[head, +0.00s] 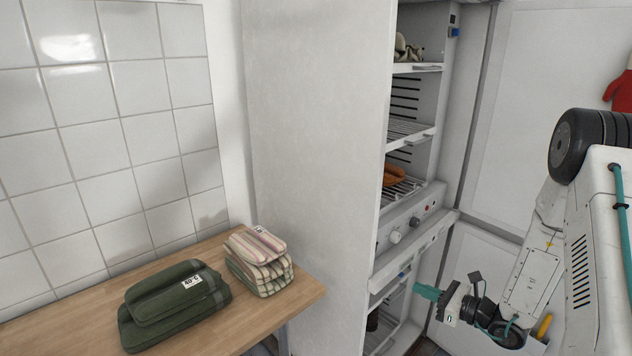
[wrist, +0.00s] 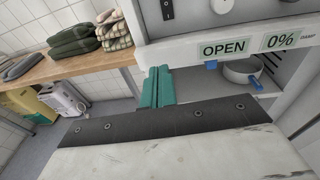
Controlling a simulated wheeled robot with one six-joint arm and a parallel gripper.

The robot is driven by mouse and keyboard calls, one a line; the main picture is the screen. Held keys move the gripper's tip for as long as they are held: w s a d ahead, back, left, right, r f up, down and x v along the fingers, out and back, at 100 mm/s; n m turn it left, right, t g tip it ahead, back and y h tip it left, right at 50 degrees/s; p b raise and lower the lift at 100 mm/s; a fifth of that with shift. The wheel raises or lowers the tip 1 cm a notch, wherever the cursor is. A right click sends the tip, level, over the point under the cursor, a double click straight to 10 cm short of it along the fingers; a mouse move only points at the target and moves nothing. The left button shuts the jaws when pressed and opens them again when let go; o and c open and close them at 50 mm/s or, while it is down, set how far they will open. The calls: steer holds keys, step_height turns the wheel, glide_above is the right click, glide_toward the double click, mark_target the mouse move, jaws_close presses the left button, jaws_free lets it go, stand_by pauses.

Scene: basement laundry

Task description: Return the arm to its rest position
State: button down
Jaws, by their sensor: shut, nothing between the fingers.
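My gripper (head: 428,292) has teal fingers and is shut with nothing between them. In the head view it is at the lower right, in front of the lower part of a tall white cabinet (head: 315,130). In the wrist view the closed fingers (wrist: 157,88) point toward the cabinet's lower opening, left of a panel labelled OPEN (wrist: 222,49). My arm reaches in from the right side of the head view. I cannot tell whether the fingers touch the cabinet.
A wooden counter (head: 225,325) at the left holds folded green towels (head: 172,305) and striped towels (head: 260,262). The cabinet has wire shelves, with an orange cloth (head: 394,174) on one, and a knob panel (head: 410,228). A red item (head: 621,92) hangs at the far right.

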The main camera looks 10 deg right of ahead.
steer(key=s+a+r+n+g+y, duration=0.1)
steer(key=s+a+r+n+g, duration=0.45)
steer(key=s+n+g, duration=0.2)
steer(key=s+a+r+n+g+y, duration=0.1)
steer(key=s+a+r+n+g, duration=0.45)
steer(key=s+n, duration=0.2)
steer(key=s+d+r+n+t+h, duration=0.2)
steer(key=s+d+r+n+h, duration=0.1)
steer(key=s+r+n+h, duration=0.9)
steer(key=s+r+h, duration=0.1)
steer(key=s+r, duration=0.3)
steer(key=s, duration=0.1)
steer(key=shift+s+d+r+n, duration=0.2)
steer(key=shift+s+r+n, duration=0.1)
steer(key=shift+r, duration=0.05)
